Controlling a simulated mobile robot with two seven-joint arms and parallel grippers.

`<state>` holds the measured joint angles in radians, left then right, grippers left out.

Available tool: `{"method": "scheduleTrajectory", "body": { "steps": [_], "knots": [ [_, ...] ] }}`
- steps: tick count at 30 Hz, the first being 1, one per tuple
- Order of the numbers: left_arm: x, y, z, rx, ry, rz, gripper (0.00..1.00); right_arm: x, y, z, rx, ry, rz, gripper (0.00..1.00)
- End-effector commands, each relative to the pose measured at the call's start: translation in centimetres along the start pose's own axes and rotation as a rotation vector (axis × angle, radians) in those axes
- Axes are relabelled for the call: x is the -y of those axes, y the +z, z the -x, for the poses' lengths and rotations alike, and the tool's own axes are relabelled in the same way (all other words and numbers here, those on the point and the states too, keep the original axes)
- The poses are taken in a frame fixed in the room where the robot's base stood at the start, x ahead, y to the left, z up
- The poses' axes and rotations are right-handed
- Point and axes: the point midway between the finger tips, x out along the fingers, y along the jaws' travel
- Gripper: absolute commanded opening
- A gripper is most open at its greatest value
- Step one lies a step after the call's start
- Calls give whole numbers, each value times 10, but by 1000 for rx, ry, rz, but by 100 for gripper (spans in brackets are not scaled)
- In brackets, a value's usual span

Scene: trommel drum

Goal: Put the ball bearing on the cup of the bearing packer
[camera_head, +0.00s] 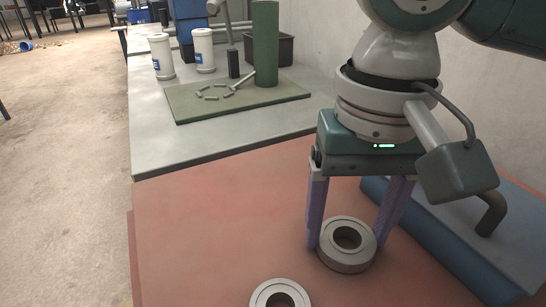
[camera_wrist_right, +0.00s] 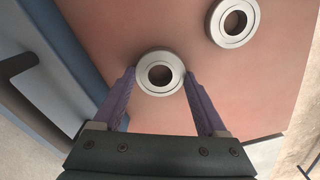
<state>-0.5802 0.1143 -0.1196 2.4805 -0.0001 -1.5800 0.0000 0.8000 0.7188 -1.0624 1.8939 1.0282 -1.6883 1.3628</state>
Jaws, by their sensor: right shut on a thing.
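A grey ring-shaped ball bearing (camera_head: 346,258) is between the two purple fingers of my right gripper (camera_head: 347,240), on or just above the reddish mat. In the right wrist view, the fingertips of the right gripper (camera_wrist_right: 159,76) press on opposite sides of this ball bearing (camera_wrist_right: 160,88). A second similar bearing (camera_head: 280,296) lies apart on the mat, cut by the bottom edge of the head view; it also shows in the wrist view (camera_wrist_right: 233,38). I cannot tell for certain which thing is the bearing packer, and no cup is clear. My left gripper is out of view.
A blue case with a dark handle (camera_head: 490,214) lies right of the gripper. Beyond the reddish mat (camera_head: 220,220), a grey bench holds a green board (camera_head: 190,107) with a green post (camera_head: 265,45), white canisters (camera_head: 161,57), a dark bin (camera_head: 283,50) and a blue upright thing (camera_head: 186,42).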

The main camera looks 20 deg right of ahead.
Motion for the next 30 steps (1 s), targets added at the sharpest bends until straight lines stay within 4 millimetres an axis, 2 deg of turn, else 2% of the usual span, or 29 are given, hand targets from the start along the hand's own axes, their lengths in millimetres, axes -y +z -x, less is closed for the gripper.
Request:
{"method": "scheduleTrajectory", "body": {
  "steps": [11, 12, 18, 26, 30],
  "knots": [
    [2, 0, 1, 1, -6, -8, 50, 0, 0, -3, 0, -1, 0, 9],
    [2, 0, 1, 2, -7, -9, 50, 0, 0, -4, 0, -1, 0, 77],
    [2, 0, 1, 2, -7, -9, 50, 0, 0, -4, -1, -1, 0, 100],
    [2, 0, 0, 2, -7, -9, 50, 0, 0, -3, -1, -1, 0, 100],
    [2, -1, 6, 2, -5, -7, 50, 1, -1, 14, -3, -2, 1, 100]
  ]
}}
